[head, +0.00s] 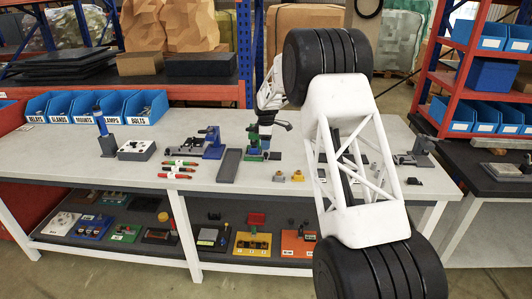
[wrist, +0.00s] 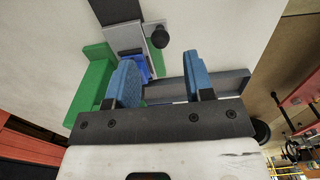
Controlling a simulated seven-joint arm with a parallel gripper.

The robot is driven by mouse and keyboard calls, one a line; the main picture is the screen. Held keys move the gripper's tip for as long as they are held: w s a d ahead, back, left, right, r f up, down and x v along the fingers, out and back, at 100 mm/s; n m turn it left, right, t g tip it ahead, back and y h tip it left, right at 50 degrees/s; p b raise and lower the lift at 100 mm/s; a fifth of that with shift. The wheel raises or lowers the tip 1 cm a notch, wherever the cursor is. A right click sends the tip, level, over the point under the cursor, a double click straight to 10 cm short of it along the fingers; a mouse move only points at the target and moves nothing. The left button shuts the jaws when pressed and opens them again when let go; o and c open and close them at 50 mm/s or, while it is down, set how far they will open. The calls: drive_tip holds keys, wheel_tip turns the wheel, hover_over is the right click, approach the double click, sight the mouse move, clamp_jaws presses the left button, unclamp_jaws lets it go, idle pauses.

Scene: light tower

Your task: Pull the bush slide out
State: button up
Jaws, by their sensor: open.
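My gripper (head: 265,143) is over the white bench, at a small green fixture (head: 252,138). In the wrist view my gripper (wrist: 160,65) is open, with its two blue finger pads spread apart. The green fixture (wrist: 96,78) lies to the left of the left finger. A small blue part (wrist: 140,68), a grey plate (wrist: 132,42) and a black round knob (wrist: 159,37) show beyond and between the fingers. A grey bar (wrist: 232,82) runs behind the right finger. I cannot tell which part is the bush slide, or whether the fingers touch anything.
A blue and grey fixture (head: 212,143) and a dark flat plate (head: 229,165) stand left of my gripper. Red parts (head: 179,169) and small yellow blocks (head: 297,176) lie near the front. Blue bins (head: 104,107) line the back left. My arm hides part of the right bench.

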sight(266, 153)
drive_tip(key=shift+f, duration=2.5)
drive_tip(key=shift+c, duration=0.2)
clamp_jaws()
